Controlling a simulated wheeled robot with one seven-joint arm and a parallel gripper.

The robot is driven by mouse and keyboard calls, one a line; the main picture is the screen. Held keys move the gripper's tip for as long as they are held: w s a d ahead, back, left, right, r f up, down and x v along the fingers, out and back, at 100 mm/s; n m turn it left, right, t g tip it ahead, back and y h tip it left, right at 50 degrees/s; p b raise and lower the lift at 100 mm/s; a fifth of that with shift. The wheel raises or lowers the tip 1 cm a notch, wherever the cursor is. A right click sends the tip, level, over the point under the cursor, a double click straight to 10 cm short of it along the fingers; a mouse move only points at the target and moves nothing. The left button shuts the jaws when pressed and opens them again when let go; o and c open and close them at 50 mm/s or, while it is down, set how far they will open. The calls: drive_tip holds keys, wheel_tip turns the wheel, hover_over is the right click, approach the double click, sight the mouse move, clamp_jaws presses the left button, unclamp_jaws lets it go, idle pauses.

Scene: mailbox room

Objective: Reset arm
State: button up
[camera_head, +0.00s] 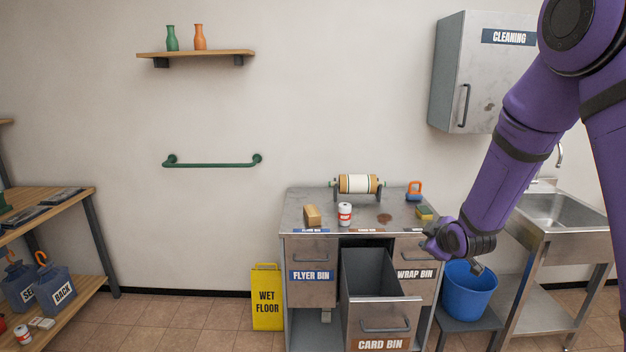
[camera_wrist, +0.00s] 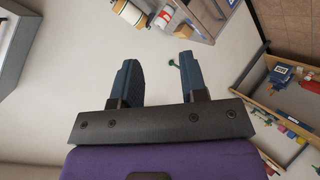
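My gripper (camera_wrist: 157,64) shows in the wrist view with its two dark fingers apart and nothing between them. In the head view my purple arm hangs down from the upper right, and its wrist end is in front of the right side of the metal counter (camera_head: 366,215), near the WRAP BIN drawer (camera_head: 414,274). The fingers cannot be made out clearly there. The CARD BIN drawer (camera_head: 380,325) is pulled out and its visible inside looks empty. The FLYER BIN drawer (camera_head: 311,274) and WRAP BIN drawer look shut.
A box (camera_head: 312,215), a can (camera_head: 345,214), a roll (camera_head: 360,184) and a sponge (camera_head: 424,213) are on the counter. A blue bucket (camera_head: 468,292) stands beside it, near a sink (camera_head: 562,210). A CLEANING cabinet (camera_head: 465,75) hangs above. A WET FLOOR sign (camera_head: 267,298) stands left.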

drive_tip(key=s+r+m+g, duration=0.4)
drive_tip(key=s+r+m, duration=0.4)
drive_tip(key=s+r, duration=1.5)
drive_tip(key=s+m+g, duration=0.2)
drive_tip(key=s+m, duration=0.1)
drive_tip(key=s, duration=1.2)
drive_tip(key=shift+s+f+h, duration=0.3)
drive_tip(key=shift+s, duration=0.05)
